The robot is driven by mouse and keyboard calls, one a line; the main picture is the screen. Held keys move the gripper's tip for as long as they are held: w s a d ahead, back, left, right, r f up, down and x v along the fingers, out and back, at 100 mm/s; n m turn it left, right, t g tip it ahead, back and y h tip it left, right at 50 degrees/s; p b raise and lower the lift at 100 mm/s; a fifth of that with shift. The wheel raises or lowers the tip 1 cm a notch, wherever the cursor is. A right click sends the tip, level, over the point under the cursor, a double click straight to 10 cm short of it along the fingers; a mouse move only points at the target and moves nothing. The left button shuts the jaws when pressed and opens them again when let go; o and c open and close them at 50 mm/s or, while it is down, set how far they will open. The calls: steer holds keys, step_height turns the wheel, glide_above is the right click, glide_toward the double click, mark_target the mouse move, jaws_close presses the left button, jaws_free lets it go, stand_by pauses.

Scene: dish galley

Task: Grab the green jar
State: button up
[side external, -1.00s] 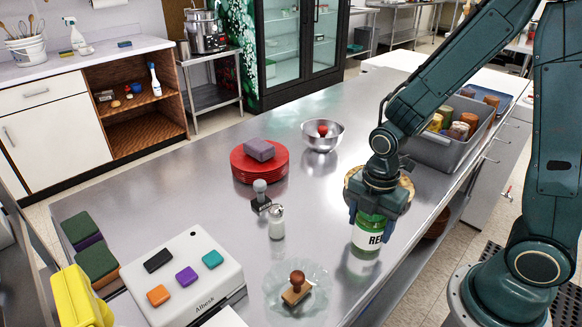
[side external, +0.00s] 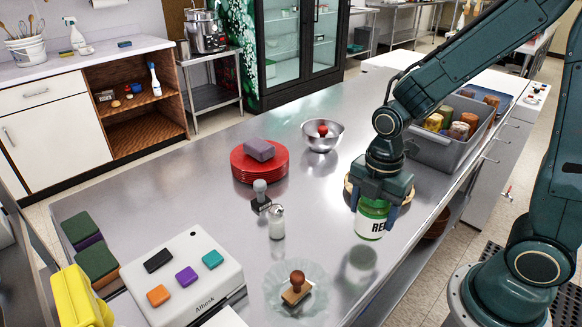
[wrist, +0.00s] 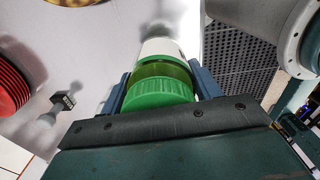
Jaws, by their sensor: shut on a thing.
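The green jar (side external: 371,219) has a white label with dark letters and is held upright above the steel counter. My gripper (side external: 375,205) is shut on it from above, with a finger on each side of its upper part. A shadow or reflection lies on the counter below the jar, apart from its base. In the wrist view the jar's ribbed green lid (wrist: 160,93) sits between the two fingers (wrist: 158,88), with the white label beyond it.
A grey bin (side external: 445,150) with several jars stands behind my gripper. A round tan item (side external: 349,190) is partly hidden behind it. Left are a salt shaker (side external: 276,222), a stamp (side external: 261,197), red plates (side external: 259,172) and a metal bowl (side external: 322,142). A glass dish (side external: 273,292) lies in front.

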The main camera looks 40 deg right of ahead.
step_height(320, 180, up, 16)
steer(key=shift+r, duration=0.2)
stand_by(0.4)
stand_by(0.5)
